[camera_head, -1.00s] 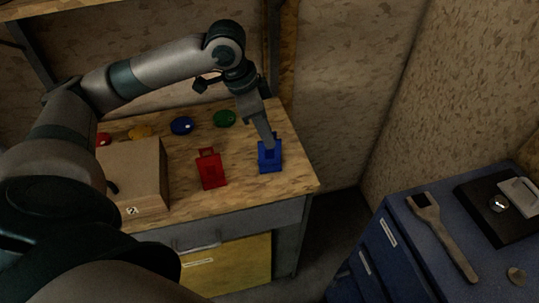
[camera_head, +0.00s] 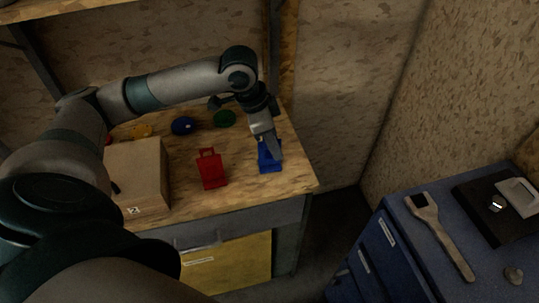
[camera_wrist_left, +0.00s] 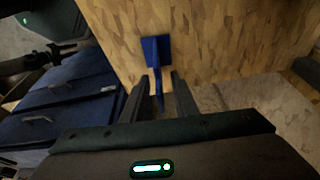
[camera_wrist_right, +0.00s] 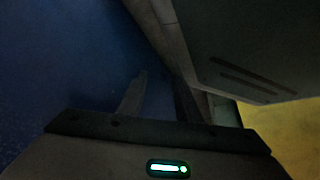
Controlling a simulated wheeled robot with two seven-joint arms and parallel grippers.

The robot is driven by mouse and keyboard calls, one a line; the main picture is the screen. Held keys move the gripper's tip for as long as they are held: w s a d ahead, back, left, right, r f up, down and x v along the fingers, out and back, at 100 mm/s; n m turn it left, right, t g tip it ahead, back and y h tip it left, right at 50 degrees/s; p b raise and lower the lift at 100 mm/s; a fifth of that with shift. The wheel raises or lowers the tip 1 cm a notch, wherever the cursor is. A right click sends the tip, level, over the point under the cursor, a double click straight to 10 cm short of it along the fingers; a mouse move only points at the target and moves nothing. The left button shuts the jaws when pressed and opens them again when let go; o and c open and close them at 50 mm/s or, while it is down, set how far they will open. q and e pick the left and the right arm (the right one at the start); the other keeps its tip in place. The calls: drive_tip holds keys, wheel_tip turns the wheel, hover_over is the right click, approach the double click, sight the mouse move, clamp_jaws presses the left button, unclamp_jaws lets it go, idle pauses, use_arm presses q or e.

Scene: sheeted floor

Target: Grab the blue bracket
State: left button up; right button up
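The blue bracket (camera_head: 264,163) stands near the right end of the wooden workbench top. It has a flat base and an upright part, and it also shows in the left wrist view (camera_wrist_left: 154,50). My left gripper (camera_head: 276,154) reaches down over it and hides part of it in the head view. In the left wrist view its fingers (camera_wrist_left: 160,77) are apart, with the bracket's upright part lined up in the gap; no contact can be made out. My right gripper is outside the head view; in its dark wrist view the fingers (camera_wrist_right: 162,76) are apart with nothing seen between them.
A cardboard box (camera_head: 137,178) is further left. Green (camera_head: 224,118), blue (camera_head: 183,126) and yellow (camera_head: 141,131) round pieces lie behind. A blue cabinet (camera_head: 400,240) with a wrench (camera_head: 440,235) stands at right.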

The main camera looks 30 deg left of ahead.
use_arm(q)
clamp_jaws()
use_arm(e)
drive_tip(key=shift+w+r, duration=0.15)
drive_tip(key=shift+w, duration=0.1)
use_arm(q)
drive_tip(key=shift+r, duration=0.2)
